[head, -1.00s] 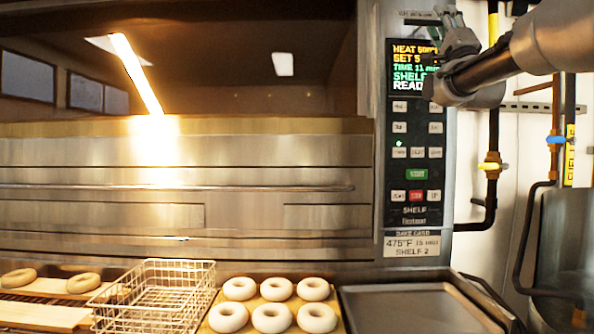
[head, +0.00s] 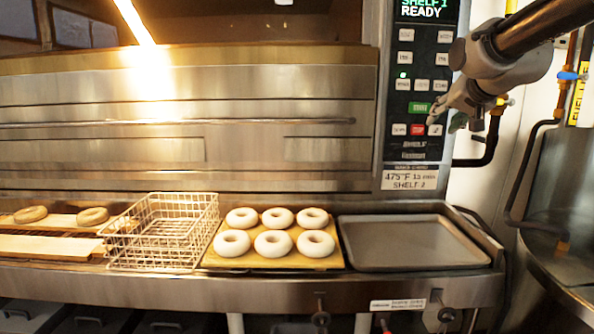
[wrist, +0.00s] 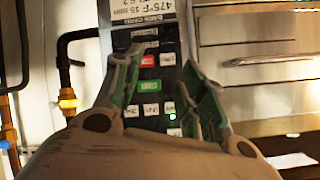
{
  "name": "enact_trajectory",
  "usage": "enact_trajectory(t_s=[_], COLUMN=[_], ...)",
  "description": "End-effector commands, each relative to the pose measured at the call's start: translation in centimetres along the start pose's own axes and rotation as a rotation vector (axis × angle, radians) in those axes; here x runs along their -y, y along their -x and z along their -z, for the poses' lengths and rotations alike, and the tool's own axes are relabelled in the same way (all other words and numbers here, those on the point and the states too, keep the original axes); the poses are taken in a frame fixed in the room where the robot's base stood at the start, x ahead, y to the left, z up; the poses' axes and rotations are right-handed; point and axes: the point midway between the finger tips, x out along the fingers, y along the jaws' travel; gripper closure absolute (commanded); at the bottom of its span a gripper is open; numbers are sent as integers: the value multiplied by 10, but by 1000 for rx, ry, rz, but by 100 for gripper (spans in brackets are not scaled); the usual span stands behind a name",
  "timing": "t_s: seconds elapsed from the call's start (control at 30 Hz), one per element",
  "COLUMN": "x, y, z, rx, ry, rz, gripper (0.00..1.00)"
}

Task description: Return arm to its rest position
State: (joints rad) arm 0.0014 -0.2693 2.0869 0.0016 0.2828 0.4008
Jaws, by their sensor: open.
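My gripper (head: 445,118) is at the right in the head view, in front of the lower right of the oven's control panel (head: 416,70). Its fingers are apart with nothing between them, and the wrist view shows them open too (wrist: 160,62). That view shows the panel upside down beyond the fingers, with its red button (wrist: 148,60) and green button (wrist: 149,86) between them. I cannot tell whether a fingertip touches the panel. My arm reaches in from the upper right. The display (head: 424,8) reads "READY" on its lowest line.
A wire basket (head: 165,228), a board (head: 330,262) of several pale bagels and an empty metal tray (head: 410,242) stand on the counter. Two bagels lie on boards at far left. Pipes (head: 520,165) and a metal vessel (head: 570,215) stand at the right.

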Motion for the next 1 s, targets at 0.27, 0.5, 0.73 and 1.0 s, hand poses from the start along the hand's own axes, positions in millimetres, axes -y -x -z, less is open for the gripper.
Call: enact_trajectory(t_s=[0.27, 0.5, 0.73, 1.0], x=[-83, -122, -120, -119], y=[93, 166, 175, 174], z=[-196, -288, -282, -282], rx=[557, 715, 658, 658], ry=[332, 385, 386, 385], rz=[-130, -144, -133, -133], gripper=[59, 59, 59, 59])
